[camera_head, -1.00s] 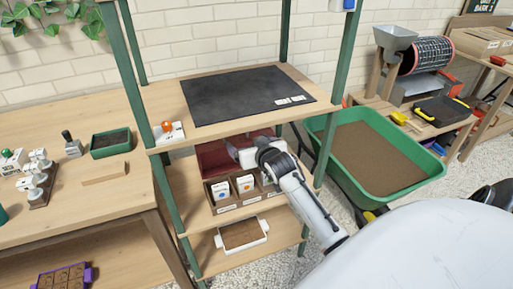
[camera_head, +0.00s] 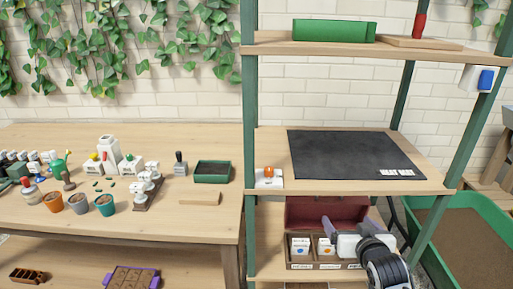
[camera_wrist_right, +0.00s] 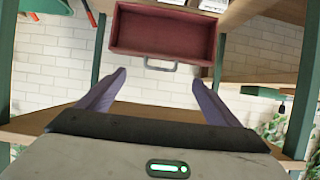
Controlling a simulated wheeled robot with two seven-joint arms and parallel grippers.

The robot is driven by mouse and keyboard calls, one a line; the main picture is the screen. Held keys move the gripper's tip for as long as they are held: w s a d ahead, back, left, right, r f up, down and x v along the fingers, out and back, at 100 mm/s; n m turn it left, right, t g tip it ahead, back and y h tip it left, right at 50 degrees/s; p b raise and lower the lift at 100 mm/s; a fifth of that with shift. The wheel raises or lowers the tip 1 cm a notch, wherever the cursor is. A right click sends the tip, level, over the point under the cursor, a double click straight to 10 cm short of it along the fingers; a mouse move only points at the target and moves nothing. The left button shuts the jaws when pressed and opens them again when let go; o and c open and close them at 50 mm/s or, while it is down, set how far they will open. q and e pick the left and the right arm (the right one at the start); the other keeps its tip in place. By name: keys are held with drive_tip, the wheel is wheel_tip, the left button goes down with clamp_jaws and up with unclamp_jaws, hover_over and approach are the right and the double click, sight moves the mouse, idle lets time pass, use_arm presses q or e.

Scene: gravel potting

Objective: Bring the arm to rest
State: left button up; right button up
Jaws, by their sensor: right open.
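The right forearm comes in from the lower right. My left gripper is not in view.
A wooden box (camera_head: 303,266) with seed packets sits close by the right gripper. A shelf with a black heat mat (camera_head: 350,155) is above the arm, and green posts (camera_head: 249,100) flank it. A potting table (camera_head: 212,222) with pots stands left; a green soil tub (camera_head: 485,215) stands right.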

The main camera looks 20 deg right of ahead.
drive_tip(key=s+a+f+n+g+y, duration=0.2)
drive_tip(key=s+a+f+n+y, duration=0.1)
drive_tip(key=s+a+f, duration=0.6)
drive_tip(key=s+a+f+n+g+y, duration=0.2)
drive_tip(key=s+a+f, duration=0.8)
drive_tip(key=s+a, duration=0.5)
drive_tip(key=shift+a+f+n+y, duration=0.2)
drive_tip(key=shift+a+n+y, duration=0.4)
drive_tip(key=shift+a+y, duration=0.55)
